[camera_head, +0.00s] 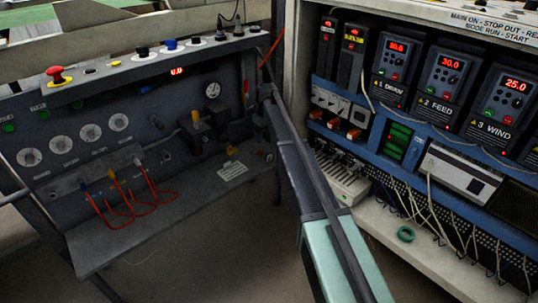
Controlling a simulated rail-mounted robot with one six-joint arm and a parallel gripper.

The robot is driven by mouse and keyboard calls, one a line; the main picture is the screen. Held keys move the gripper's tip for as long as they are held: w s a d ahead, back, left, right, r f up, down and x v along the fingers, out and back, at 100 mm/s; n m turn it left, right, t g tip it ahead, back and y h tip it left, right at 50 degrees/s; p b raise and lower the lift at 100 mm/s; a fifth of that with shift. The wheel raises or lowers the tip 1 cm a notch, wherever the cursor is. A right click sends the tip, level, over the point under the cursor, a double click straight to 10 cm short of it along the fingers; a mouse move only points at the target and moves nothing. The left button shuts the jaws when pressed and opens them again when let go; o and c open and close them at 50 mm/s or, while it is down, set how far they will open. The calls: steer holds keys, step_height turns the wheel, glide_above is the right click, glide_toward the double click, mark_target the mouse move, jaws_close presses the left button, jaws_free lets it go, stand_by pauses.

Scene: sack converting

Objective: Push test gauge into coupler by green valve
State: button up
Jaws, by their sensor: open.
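A small round gauge with a white dial (213,90) sits on the right part of the dark panel; I cannot tell whether it is the test gauge. Below and left of it are pipe fittings with an orange-yellow knob (195,116). A red and yellow handle (246,92) stands to the right. I cannot make out a green valve or the coupler for certain. My arm reaches up from the bottom right, and my gripper (266,92) appears as a small dark shape at its far end, right of the fittings. It is open, with nothing visible in it.
The panel (50,115) has a red mushroom button (56,75) and red patch leads (128,205) above a ledge (105,248). On the right, an open cabinet holds drives (446,75), loose cables and a green ring (405,234). Floor shows between them.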

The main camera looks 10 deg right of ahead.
mark_target(266, 152)
steer(key=f+b, duration=1)
steer(key=f, duration=0.1)
steer(key=shift+a, duration=0.2)
steer(key=shift+r, duration=0.3)
steer(key=shift+p, duration=0.3)
steer(key=c, duration=1.1)
steer(key=shift+r, duration=0.1)
